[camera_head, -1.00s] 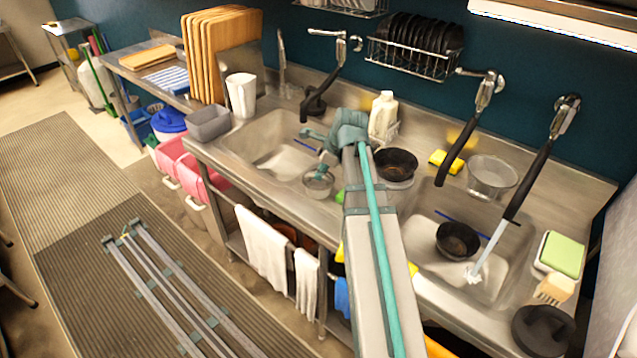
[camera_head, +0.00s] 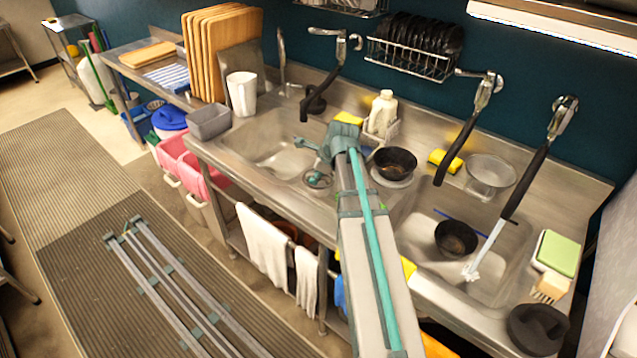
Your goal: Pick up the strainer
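My arm reaches over the left sink, with its teal wrist above the sink's right side. My gripper (camera_head: 317,174) is small in this view and points down beside a round metal piece (camera_head: 314,184) in the left sink. This piece may be the strainer or the drain; I cannot tell which. The gripper overlaps it in the picture, and contact is unclear. Whether the fingers are open or shut does not show. A clear round bowl (camera_head: 490,172) stands on the counter behind the right sink; I cannot tell if it is mesh or glass.
A black bowl (camera_head: 395,162) stands just right of my wrist, with a white bottle (camera_head: 382,112) behind it. Another black bowl (camera_head: 456,239) is in the right sink (camera_head: 410,232). Black-handled taps (camera_head: 457,146) hang over the counter. A grey bin (camera_head: 209,122) stands left of the left sink.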

